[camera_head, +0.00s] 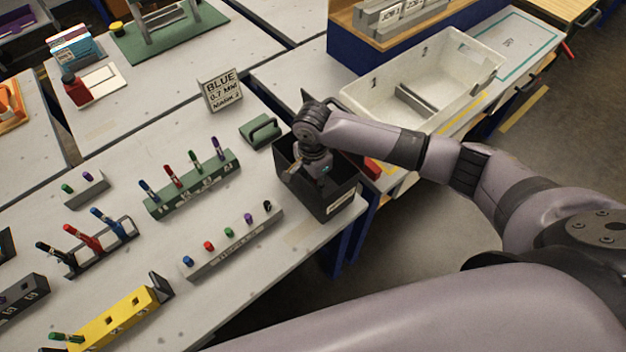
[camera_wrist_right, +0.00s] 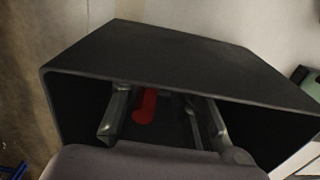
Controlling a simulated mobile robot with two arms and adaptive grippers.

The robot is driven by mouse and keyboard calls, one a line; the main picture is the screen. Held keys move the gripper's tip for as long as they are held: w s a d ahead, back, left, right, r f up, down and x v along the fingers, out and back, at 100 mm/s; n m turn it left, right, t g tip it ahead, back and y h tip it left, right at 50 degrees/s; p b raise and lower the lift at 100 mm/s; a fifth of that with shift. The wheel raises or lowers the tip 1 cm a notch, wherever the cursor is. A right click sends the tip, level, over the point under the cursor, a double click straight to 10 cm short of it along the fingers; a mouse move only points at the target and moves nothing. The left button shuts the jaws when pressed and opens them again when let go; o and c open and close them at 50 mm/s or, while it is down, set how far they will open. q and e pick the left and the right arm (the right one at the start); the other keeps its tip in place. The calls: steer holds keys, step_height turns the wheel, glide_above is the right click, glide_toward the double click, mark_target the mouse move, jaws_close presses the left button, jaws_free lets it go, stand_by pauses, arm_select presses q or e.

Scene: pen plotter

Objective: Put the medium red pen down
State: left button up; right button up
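My right gripper (camera_head: 318,178) points down into a black open-topped bin (camera_head: 337,204) at the table's right edge. In the right wrist view, the gripper's two fingers (camera_wrist_right: 165,122) are spread apart inside the bin (camera_wrist_right: 180,65). A red pen (camera_wrist_right: 145,107) shows between them, closer to the left finger, with a gap to the right finger. Its lower part is hidden, and its size cannot be read. In the head view the arm and bin wall hide this pen. My left gripper is not in view.
A grey block (camera_head: 240,243) with coloured caps, a green rack (camera_head: 195,187) of pens and a black rack (camera_head: 100,245) with red and blue pens stand left of the bin. A white tub (camera_head: 425,80) is at right.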

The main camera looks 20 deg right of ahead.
steer(key=shift+r, duration=0.15)
steer(key=shift+w+r, duration=0.1)
steer(key=shift+r, duration=0.2)
step_height(320, 180, up, 12)
steer(key=b, duration=0.2)
steer(key=shift+r, duration=0.2)
